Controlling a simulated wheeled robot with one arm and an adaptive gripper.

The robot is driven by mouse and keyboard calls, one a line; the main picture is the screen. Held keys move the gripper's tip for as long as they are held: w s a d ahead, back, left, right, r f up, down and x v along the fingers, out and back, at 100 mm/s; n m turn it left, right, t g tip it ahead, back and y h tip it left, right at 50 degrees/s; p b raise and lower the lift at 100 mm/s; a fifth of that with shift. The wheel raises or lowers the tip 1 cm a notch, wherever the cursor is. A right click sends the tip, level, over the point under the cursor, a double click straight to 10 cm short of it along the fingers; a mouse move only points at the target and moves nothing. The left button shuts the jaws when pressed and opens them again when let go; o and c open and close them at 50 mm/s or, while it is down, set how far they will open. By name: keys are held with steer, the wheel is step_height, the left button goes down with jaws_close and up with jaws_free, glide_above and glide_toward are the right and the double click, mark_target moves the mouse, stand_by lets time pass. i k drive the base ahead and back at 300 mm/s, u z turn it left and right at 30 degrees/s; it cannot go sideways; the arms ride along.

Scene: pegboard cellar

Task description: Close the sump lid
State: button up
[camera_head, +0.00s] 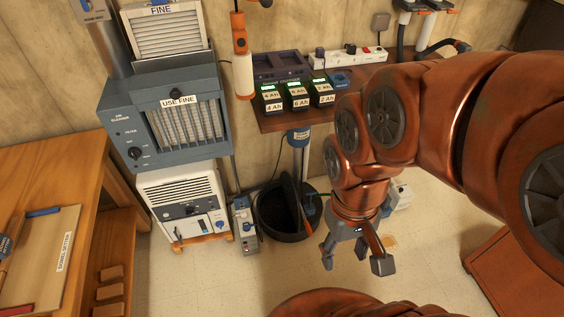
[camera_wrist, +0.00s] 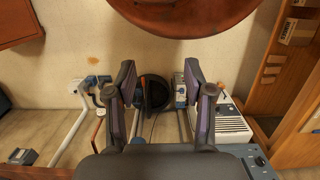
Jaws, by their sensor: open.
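The black round sump (camera_head: 272,233) stands on the floor below the shelf in the head view. Its dark lid (camera_head: 293,200) looks raised, standing steeply up from the basin. A pipe beside it partly hides the right side. In the wrist view the dark sump (camera_wrist: 155,92) shows small between my fingers, and I cannot tell lid from basin there. My gripper (camera_head: 355,258) is open and empty, fingers pointing down, to the right of and nearer than the sump. In the wrist view my gripper (camera_wrist: 159,75) has its fingers spread wide apart, touching nothing.
A shelf (camera_head: 283,123) with several batteries hangs above the sump. A grey control box (camera_head: 244,224) and a white dehumidifier-like unit (camera_head: 187,207) stand to its left. A wooden bench (camera_head: 85,190) is at far left. Floor (camera_head: 215,280) in front is clear.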

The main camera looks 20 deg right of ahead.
mark_target(294, 200)
steer(key=z, duration=2.35)
steer(key=i, duration=1.85)
steer(key=u, duration=3.35)
